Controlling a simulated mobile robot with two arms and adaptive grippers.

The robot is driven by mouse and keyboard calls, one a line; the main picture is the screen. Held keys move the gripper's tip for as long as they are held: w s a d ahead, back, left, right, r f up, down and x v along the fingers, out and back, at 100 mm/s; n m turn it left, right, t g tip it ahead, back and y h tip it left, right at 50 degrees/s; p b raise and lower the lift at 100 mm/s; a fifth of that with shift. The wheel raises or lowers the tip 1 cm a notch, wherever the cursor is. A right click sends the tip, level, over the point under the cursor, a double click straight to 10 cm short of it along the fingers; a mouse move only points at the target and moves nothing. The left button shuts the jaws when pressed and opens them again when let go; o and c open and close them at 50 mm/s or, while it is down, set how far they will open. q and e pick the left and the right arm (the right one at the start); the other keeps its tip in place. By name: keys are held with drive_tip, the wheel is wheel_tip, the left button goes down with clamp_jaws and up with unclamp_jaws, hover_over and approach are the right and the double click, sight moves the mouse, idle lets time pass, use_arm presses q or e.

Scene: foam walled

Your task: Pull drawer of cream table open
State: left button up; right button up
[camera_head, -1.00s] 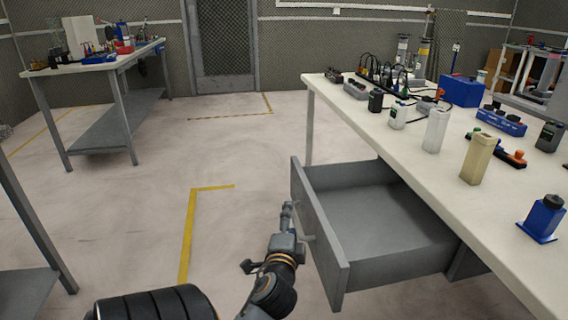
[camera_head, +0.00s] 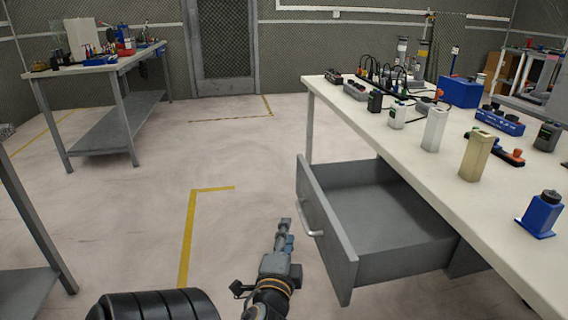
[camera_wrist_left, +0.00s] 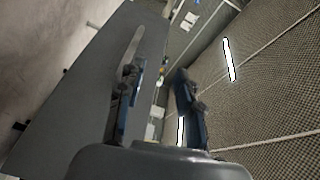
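The cream table (camera_head: 405,148) stands at the right in the head view. Its grey drawer (camera_head: 329,232) is pulled well out, and its empty inside shows. A light metal handle (camera_head: 309,218) is on the drawer front. My left gripper (camera_head: 284,232) is just left of the handle, apart from it, with nothing in it. In the left wrist view its two fingers (camera_wrist_left: 158,100) stand apart. The drawer front (camera_wrist_left: 75,100) and the handle (camera_wrist_left: 132,50) show there beyond the left finger. My right gripper is not in view.
Bottles, boxes and cables, among them a blue box (camera_head: 460,91), stand on the cream table. Another workbench (camera_head: 110,66) with tools is at the back left. The floor between has yellow tape (camera_head: 187,232) and is clear.

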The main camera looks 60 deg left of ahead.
use_arm(q)
drive_tip(key=shift+v, duration=1.15)
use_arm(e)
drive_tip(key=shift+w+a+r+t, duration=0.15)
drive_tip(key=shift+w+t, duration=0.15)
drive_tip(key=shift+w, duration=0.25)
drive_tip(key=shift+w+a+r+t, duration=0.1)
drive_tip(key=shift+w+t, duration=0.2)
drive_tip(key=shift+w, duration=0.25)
use_arm(q)
drive_tip(key=shift+f, duration=0.1)
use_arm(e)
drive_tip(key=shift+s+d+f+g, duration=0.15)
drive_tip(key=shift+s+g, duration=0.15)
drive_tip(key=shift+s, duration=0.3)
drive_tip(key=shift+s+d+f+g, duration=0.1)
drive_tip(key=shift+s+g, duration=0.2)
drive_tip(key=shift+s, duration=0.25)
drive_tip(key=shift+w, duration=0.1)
